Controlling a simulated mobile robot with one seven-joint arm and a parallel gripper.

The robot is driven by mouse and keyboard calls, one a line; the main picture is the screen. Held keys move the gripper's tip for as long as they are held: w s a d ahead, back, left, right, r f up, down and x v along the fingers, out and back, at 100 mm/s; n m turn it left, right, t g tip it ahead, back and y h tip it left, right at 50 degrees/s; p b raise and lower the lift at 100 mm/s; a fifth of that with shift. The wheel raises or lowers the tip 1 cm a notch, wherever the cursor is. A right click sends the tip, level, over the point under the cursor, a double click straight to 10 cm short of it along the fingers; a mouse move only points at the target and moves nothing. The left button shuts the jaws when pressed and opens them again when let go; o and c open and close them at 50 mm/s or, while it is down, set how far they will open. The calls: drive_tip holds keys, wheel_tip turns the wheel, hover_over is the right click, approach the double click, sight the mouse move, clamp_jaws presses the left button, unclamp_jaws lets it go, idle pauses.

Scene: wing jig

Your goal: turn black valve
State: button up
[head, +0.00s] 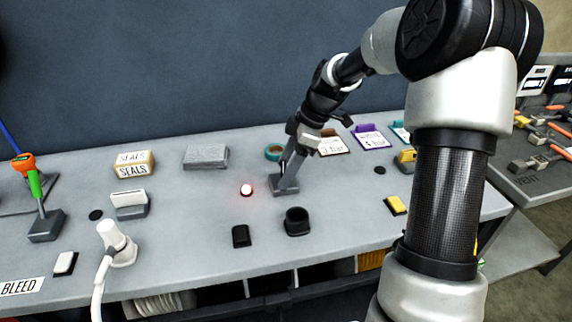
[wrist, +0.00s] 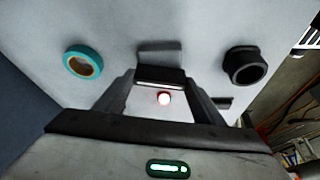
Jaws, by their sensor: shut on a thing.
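The black valve's grey base (head: 285,187) stands on the grey bench near the middle in the head view. My gripper (head: 293,155) reaches down onto it from above. In the wrist view my gripper (wrist: 160,84) has its two fingers on either side of the dark valve handle (wrist: 160,73), shut on it. The handle has a pale edge facing the camera. Most of the handle is hidden by the fingers in the head view, so its turn angle cannot be told.
A glowing red-white light (head: 247,190) is left of the valve. A black cup (head: 297,221) and a black block (head: 241,236) stand in front. A teal tape roll (head: 273,152) lies just behind. A white hose fitting (head: 117,243) and an orange-green lever (head: 35,183) are at left.

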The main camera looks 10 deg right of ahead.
drive_tip(key=shift+n+g+p, duration=0.5)
drive_tip(key=shift+n, duration=0.6)
drive_tip(key=shift+w, duration=0.1)
drive_tip(key=o, duration=1.1)
drive_tip(key=shift+c, duration=0.2)
drive_tip(key=p+v, duration=0.2)
drive_tip(key=v, duration=1.5)
drive_tip(key=shift+d+r, duration=0.15)
drive_tip(key=shift+d, duration=0.05)
drive_tip(key=shift+a+p, duration=0.1)
drive_tip(key=shift+p, duration=0.2)
